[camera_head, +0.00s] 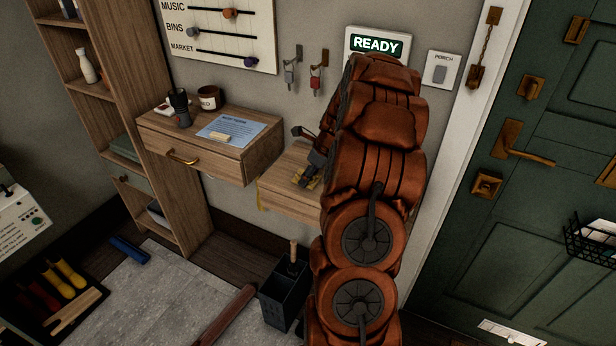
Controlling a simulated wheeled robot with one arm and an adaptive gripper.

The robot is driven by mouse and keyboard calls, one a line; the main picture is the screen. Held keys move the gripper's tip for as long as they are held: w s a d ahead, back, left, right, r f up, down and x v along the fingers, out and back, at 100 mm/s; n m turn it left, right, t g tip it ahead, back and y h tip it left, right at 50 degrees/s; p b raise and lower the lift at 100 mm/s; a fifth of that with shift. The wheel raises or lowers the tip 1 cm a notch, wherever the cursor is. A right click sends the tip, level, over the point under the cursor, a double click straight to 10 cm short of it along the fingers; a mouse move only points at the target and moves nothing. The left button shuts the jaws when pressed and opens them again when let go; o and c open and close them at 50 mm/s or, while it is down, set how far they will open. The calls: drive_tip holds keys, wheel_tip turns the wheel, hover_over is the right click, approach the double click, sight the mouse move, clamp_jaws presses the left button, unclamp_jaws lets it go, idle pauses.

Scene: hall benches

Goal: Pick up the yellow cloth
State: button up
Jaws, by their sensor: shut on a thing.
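A small patch of yellow cloth (314,183) shows at my gripper (304,180), over the light wooden ledge (280,190) right of the drawer. My gripper points down at the ledge and is shut on the cloth. The cloth looks low on or just above the ledge top; I cannot tell if it is lifted clear. My arm hides the right part of the ledge and perhaps more cloth. A yellowish strip also shows at the ledge's left edge; I cannot tell if it belongs to the cloth.
The wooden drawer unit (190,150) left of the ledge bears a torch (180,108), a mug (209,98) and a blue sheet (232,130). Keys (315,82) hang above. A dark umbrella stand (284,292) stands below. The green door (540,180) is at right.

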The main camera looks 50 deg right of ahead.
drive_tip(key=shift+d+r+b, duration=0.1)
drive_tip(key=shift+r+b, duration=0.35)
drive_tip(key=shift+r, duration=1.2)
drive_tip(key=s+a+b, duration=0.1)
drive_tip(key=s+a, duration=0.1)
drive_tip(key=s, duration=0.5)
drive_tip(key=s+a+r+b, duration=0.1)
drive_tip(key=s+a, duration=0.2)
drive_tip(key=s, duration=0.5)
drive_tip(key=shift+r+b, duration=0.3)
drive_tip(key=shift+b, duration=0.1)
drive_tip(key=shift+s, duration=0.1)
drive_tip(key=o, duration=0.5)
drive_tip(key=c, duration=0.5)
